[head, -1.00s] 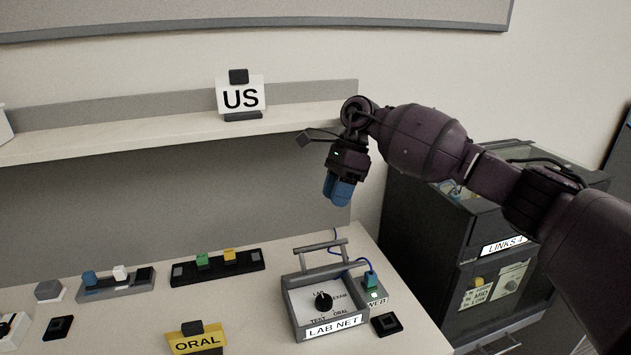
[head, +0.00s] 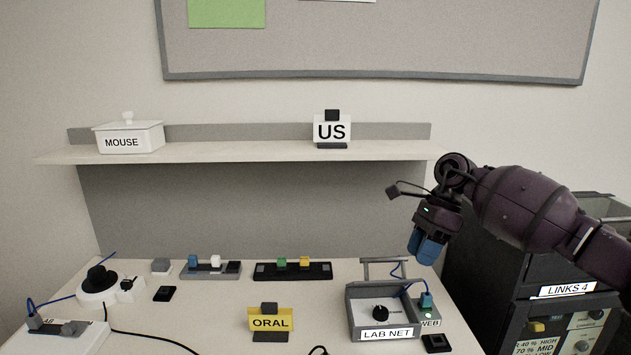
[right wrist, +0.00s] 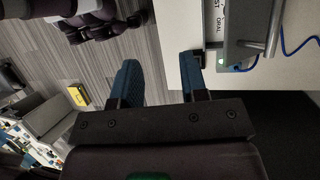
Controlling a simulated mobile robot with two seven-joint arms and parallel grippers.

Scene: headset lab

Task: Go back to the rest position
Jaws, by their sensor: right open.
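My right gripper (head: 428,246) hangs from the purple arm at the right of the head view, above the table's right end. Its blue fingers point down. In the right wrist view the two blue fingers (right wrist: 160,85) stand apart with nothing between them, so it is open and empty. Below and left of it in the head view is the LAB NET box (head: 386,333) with a black knob and a grey handle frame. My left gripper is not in view.
The table (head: 210,315) carries an ORAL sign (head: 270,320), several small coloured blocks and a white knob unit (head: 101,287). A shelf (head: 240,153) holds a MOUSE box (head: 128,137) and a US sign (head: 332,131). A dark LINKS 4 cabinet (head: 490,275) stands right of the table.

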